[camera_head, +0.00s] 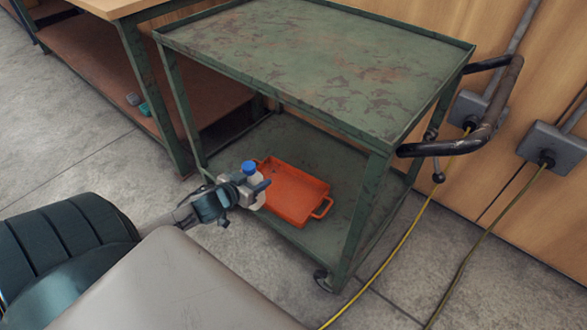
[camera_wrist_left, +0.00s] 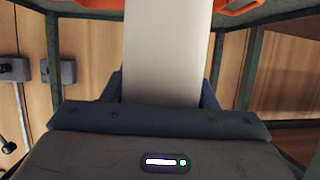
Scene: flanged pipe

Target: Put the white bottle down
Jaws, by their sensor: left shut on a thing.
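The white bottle (camera_wrist_left: 166,50) is held between the fingers of my left gripper (camera_head: 247,188). In the head view its blue cap (camera_head: 249,167) points up and the bottle looks roughly upright; the gripper hides much of its body. The bottle is at the near left edge of the orange tray (camera_head: 308,178), which lies on the cart's lower shelf. I cannot tell whether the bottle's base touches the tray or shelf. In the wrist view the pale bottle body fills the middle between the dark fingers. My right gripper is not in view.
The green cart's top (camera_head: 320,65) is above the lower shelf (camera_head: 285,133), with corner posts around it. A wooden bench (camera_head: 95,85) stands to the left. Yellow cables (camera_head: 396,252) run over the floor to the right. The tray's interior looks empty.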

